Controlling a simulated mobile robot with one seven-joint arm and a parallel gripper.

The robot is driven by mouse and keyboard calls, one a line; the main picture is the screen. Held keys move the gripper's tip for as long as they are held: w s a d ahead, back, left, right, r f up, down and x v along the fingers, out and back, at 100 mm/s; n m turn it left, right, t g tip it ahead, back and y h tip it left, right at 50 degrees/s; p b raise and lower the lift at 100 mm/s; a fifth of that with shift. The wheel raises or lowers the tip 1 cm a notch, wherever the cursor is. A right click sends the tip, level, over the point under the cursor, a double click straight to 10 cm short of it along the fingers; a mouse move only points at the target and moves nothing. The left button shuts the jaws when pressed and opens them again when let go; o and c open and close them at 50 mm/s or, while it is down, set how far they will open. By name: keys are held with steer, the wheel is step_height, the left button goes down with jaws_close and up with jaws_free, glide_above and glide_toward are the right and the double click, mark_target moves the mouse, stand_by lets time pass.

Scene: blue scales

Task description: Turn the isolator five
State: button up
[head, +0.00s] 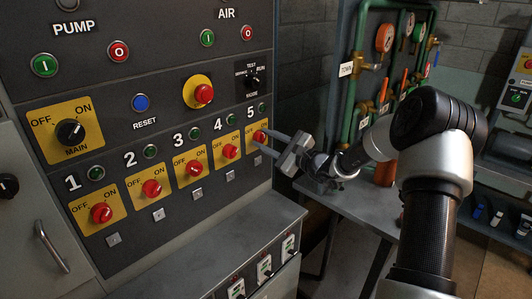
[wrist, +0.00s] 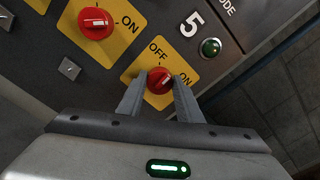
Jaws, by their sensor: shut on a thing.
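Isolator five is a red rotary knob (head: 260,137) on a yellow OFF/ON plate at the right end of the lower row. In the wrist view the red knob (wrist: 159,80) sits between my two fingers, with its white mark pointing toward the upper right, between OFF and ON. My gripper (head: 265,143) reaches in from the right and is shut on this knob. The fingers also show in the wrist view (wrist: 160,95), one on each side of the knob. The label 5 (wrist: 191,24) and a green lamp (wrist: 210,47) are beside the plate.
Isolator four (head: 230,152) is close to the left, with similar red knobs further along. A grey ledge (head: 215,245) juts out below the panel. Pipes and gauges (head: 385,50) stand behind my arm on the right.

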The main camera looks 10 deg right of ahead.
steer(key=n+b, duration=0.2)
steer(key=b, duration=0.3)
steer(key=f+n+b, duration=0.1)
steer(key=n+b, duration=0.2)
steer(key=b, duration=0.2)
steer(key=n+b, duration=0.2)
steer(key=b, duration=0.1)
steer(key=shift+r+b, duration=0.1)
steer(key=shift+b, duration=0.25)
steer(key=shift+r+n+b, duration=0.15)
steer(key=shift+n+b, duration=0.55)
steer(key=shift+b, duration=0.1)
steer(key=shift+r, duration=0.1)
steer(key=o, duration=1)
steer(key=shift+o, duration=0.2)
steer(key=shift+s, duration=0.1)
steer(key=p+v, duration=0.1)
steer(key=v, duration=1.6)
steer(key=shift+p, duration=0.35)
steer(key=shift+s+r, duration=0.1)
